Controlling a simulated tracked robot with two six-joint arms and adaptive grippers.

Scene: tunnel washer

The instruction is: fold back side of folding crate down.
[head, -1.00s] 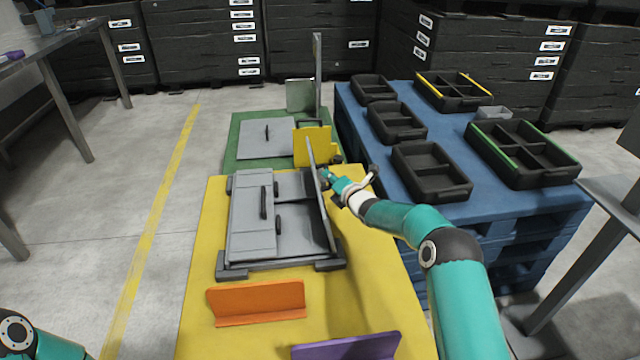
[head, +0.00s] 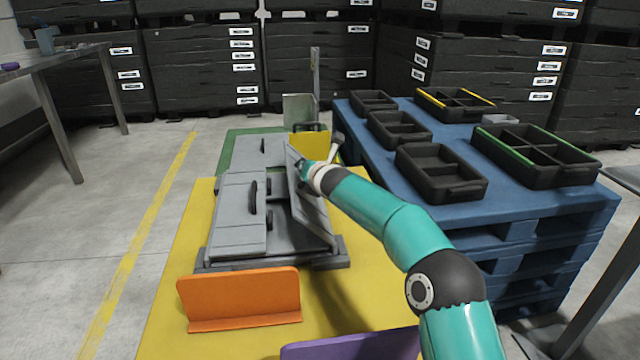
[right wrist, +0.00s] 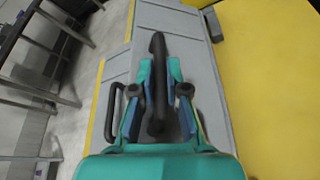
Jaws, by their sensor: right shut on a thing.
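The grey folding crate (head: 208,252) stands on the yellow surface. Its left panel (head: 232,225) lies flat on top, with a dark handle (head: 254,197). The right-hand panel (head: 315,215) is tilted inward to the left, still well off flat. My right gripper (head: 300,169) is at the outer face of this tilted panel, near its far end. In the right wrist view, my right gripper (right wrist: 159,78) is shut on the panel's black bar handle (right wrist: 157,45), which lies between its fingers. The handle is hidden in the head view. My left gripper is out of view.
An orange angled plate (head: 240,297) and a purple one (head: 350,346) stand at the front. A yellow plate (head: 308,143) stands behind the crate. A blue pallet stack (head: 520,215) with black trays is at the right. The floor at the left is clear.

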